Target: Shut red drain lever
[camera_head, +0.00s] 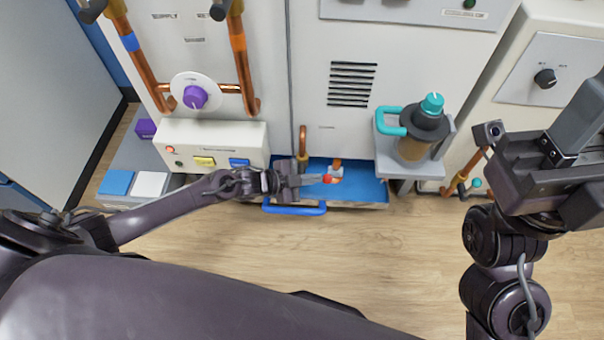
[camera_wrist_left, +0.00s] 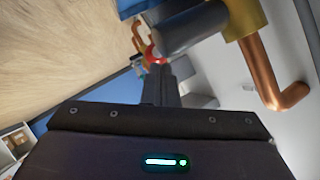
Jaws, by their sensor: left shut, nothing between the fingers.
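The red drain lever (camera_head: 332,179) shows as a small red part at the foot of a short copper pipe (camera_head: 337,163), above the blue tray at the cabinet's base. My left gripper (camera_head: 325,179) reaches in from the left, with its shut fingertips right beside the red part. I cannot tell whether they touch. In the left wrist view the shut fingers (camera_wrist_left: 162,78) point at a red ring-like part (camera_wrist_left: 152,54), partly hidden behind a dark grey cylinder (camera_wrist_left: 190,28). My right gripper (camera_head: 535,165) is at the right, and its fingers are not clear.
The blue tray (camera_head: 365,187) has a blue handle (camera_head: 296,210) at its front. A container with a teal cap (camera_head: 431,104) stands on a grey shelf to the right. A button box (camera_head: 210,145) is to the left. The wooden floor (camera_head: 400,240) in front is clear.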

